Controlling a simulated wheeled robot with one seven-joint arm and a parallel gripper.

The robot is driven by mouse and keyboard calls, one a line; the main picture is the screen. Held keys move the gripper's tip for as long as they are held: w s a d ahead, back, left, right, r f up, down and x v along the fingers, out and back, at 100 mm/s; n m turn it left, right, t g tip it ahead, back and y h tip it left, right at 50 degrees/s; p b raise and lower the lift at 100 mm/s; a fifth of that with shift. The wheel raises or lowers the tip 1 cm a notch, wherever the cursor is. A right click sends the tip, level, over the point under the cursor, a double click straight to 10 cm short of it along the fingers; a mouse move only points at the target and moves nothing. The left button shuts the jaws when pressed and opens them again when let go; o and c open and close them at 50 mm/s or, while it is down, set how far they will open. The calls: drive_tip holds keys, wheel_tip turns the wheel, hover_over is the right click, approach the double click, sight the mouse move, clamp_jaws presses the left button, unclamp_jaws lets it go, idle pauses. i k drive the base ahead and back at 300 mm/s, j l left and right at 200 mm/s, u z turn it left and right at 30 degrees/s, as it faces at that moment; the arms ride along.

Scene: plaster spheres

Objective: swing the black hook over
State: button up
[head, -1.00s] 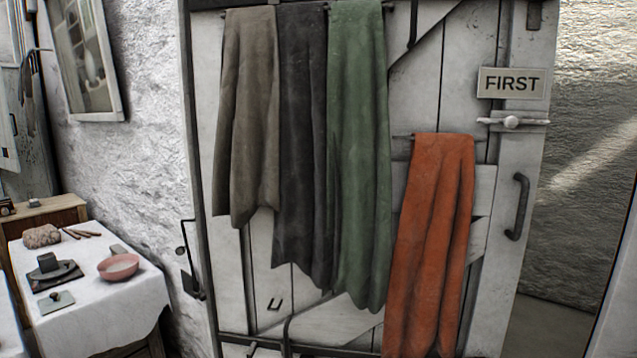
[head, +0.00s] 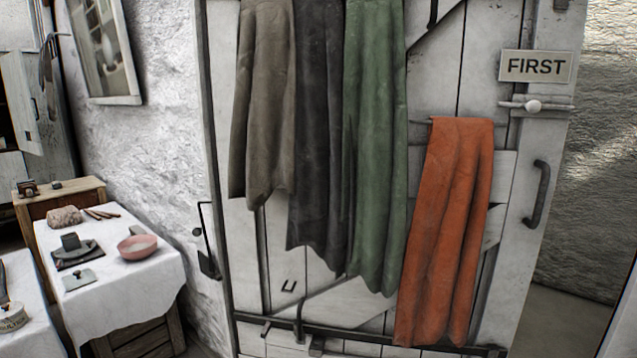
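A white plank door (head: 535,130) fills the middle of the head view. A thin black bent rod (head: 204,235) hangs against the wall by the door's left edge; it looks like a hook, with a dark piece at its lower end. A small black U-shaped staple (head: 288,286) is on the lower left of the door. A black upright bent piece (head: 299,322) stands at the black bottom rail (head: 375,338). I cannot tell for sure which of these is the black hook. My gripper is not in view.
Brown, black, green (head: 374,150) and orange (head: 445,230) cloths hang over the door. A FIRST sign (head: 536,66), a white-knobbed bolt (head: 534,106) and a black handle (head: 536,195) are at right. A white-covered table (head: 130,285) with a pink bowl (head: 137,247) stands left.

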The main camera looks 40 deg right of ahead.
sight(197, 232)
drive_tip(key=i+j, duration=0.35)
drive_tip(key=i, duration=0.25)
drive_tip(key=i+j, duration=0.4)
drive_tip(key=i, duration=0.15)
drive_tip(key=i+j+z, duration=0.1)
drive_tip(key=i+j, duration=0.25)
drive_tip(key=i, duration=0.25)
drive_tip(key=i+j, duration=0.4)
drive_tip(key=i, duration=0.15)
